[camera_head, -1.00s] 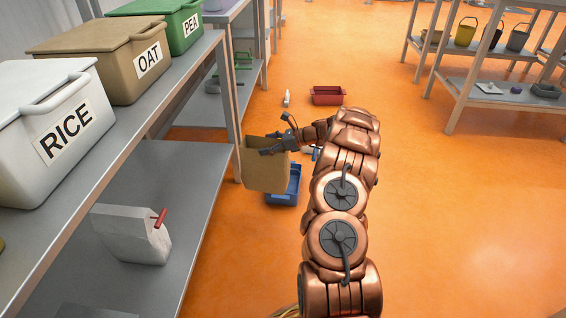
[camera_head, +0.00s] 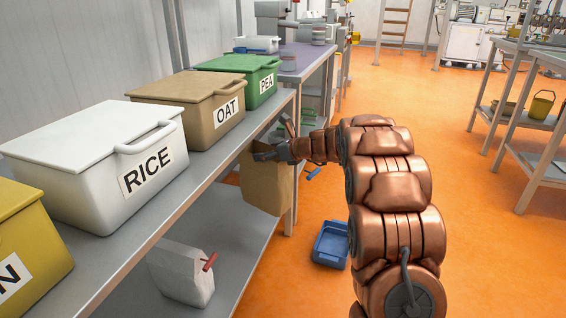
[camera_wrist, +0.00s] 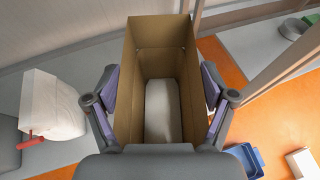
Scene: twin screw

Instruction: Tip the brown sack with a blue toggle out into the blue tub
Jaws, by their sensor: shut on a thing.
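The brown sack (camera_head: 266,187) hangs upright in my gripper (camera_head: 278,151), beside the shelf edge in the head view. A small blue bar, probably its toggle (camera_head: 312,174), shows just right of it. In the wrist view my gripper (camera_wrist: 160,90) is shut on the sack (camera_wrist: 160,52), one finger against each side. The sack's top is open and something whitish shows inside. The blue tub (camera_head: 328,262) stands on the orange floor, lower and to the right of the sack. It also shows at the bottom right of the wrist view (camera_wrist: 239,153).
White RICE (camera_head: 85,150), brown OAT (camera_head: 180,100) and green PEA (camera_head: 238,75) bins line the upper shelf. A white sack with a red toggle (camera_head: 180,275) stands on the lower shelf. A shelf post (camera_head: 292,205) is close to the held sack.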

